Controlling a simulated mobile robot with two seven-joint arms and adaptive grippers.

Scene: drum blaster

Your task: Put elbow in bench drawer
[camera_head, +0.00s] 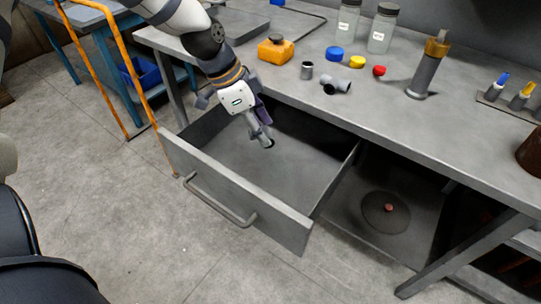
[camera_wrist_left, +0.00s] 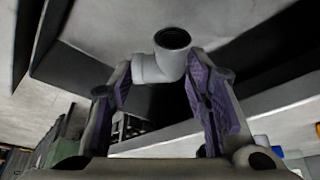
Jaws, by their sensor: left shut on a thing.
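The elbow (camera_head: 261,135) is a light grey bent pipe piece with a dark round opening. My left gripper (camera_head: 257,122) is shut on it and points down over the open bench drawer (camera_head: 247,219). In the left wrist view the elbow (camera_wrist_left: 153,68) sits between the two purple-padded fingers, with its dark opening facing up in the picture. The drawer is grey, pulled out, with a bar handle on its front; its visible floor is bare. I cannot tell whether the elbow touches the drawer floor. My right gripper is not in view.
The bench top (camera_head: 440,135) above the drawer holds an orange-yellow block (camera_head: 276,50), colored caps, a grey pipe fitting (camera_head: 338,86), glass jars (camera_head: 383,28) and an upright cylinder (camera_head: 427,70). An orange frame (camera_head: 130,70) stands left of the drawer.

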